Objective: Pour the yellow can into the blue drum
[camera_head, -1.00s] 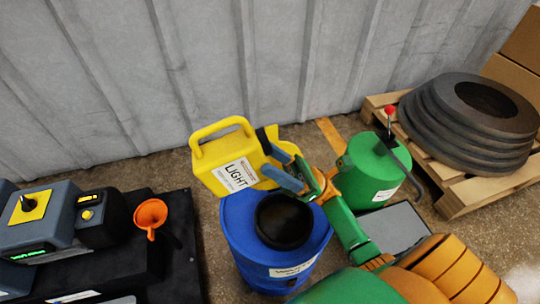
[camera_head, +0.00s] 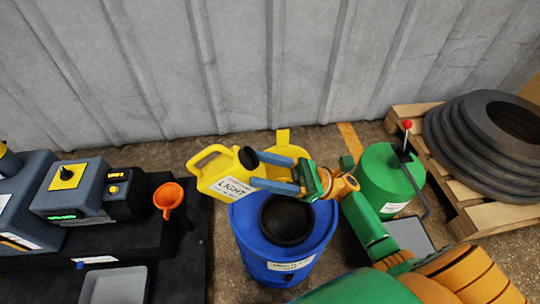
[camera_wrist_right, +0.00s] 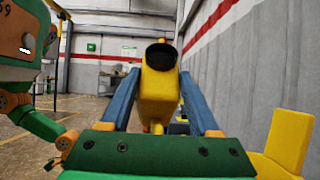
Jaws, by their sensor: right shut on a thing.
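The yellow can (camera_head: 222,178) has a white label, a loop handle at its upper left and a black spout end facing right. My right gripper (camera_head: 258,172) is shut on it, with its blue fingers on either side. In the right wrist view the can (camera_wrist_right: 158,92) stands between the two fingers, its black opening toward the camera. The blue drum (camera_head: 278,264) stands below, with a wide black opening in its top. The can is above the drum's upper left rim, its spout left of and behind the black opening. No pouring liquid shows. My left gripper is not in view.
An orange funnel (camera_head: 168,196) sits by dark equipment (camera_head: 75,190) at left. A green canister (camera_head: 386,178) with a red-knobbed lever stands right of the drum. A pallet (camera_head: 475,214) with stacked dark rings is farther right. A grey corrugated wall (camera_head: 230,70) closes the back.

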